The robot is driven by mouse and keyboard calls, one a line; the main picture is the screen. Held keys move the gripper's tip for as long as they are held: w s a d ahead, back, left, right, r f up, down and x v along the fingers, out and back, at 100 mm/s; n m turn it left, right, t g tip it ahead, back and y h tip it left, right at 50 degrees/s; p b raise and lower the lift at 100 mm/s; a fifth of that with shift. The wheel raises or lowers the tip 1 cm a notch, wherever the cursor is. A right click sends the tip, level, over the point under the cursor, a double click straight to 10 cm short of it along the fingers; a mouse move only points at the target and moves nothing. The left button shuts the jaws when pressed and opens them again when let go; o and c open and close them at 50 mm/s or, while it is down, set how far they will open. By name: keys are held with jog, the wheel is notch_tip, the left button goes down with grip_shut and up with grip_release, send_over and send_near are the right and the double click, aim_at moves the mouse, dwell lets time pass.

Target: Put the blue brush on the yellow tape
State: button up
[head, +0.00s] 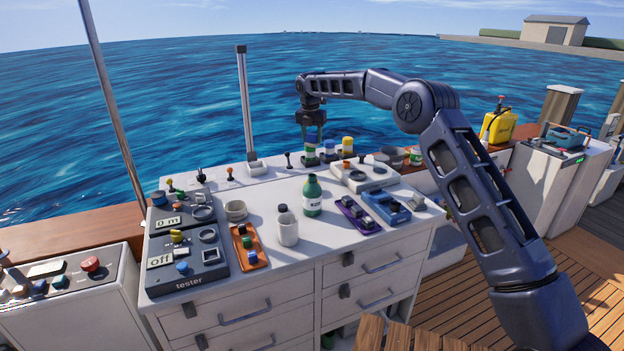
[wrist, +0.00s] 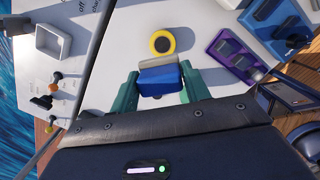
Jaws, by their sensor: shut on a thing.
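In the wrist view the blue brush (wrist: 160,81) is between the two green fingers of my gripper (wrist: 159,72), which is shut on it. A beige-grey strip of the brush shows on its upper side. The yellow tape (wrist: 153,43) is a ring with a dark centre, lying on the white top just beyond the brush. The brush looks apart from it; its height above the top is hard to tell. In the head view my gripper (head: 312,132) points down over the back of the white console. The brush and tape are too small there to tell apart.
A purple tray (wrist: 235,57) and a blue tray (wrist: 277,18) lie right of the tape in the wrist view. A metal post (head: 245,105) rises left of my gripper.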

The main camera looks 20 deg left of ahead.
aim_at(311, 144)
notch_tip(311, 144, down, 17)
jog(key=shift+f, duration=0.1)
dwell(0.5)
jog(key=o, duration=1)
jog(key=shift+f, duration=0.1)
jog(key=r, duration=0.4)
jog(key=s+r, duration=0.1)
jog(key=r, duration=0.7)
jog(key=shift+s+r, duration=0.1)
jog(key=shift+s, duration=0.15)
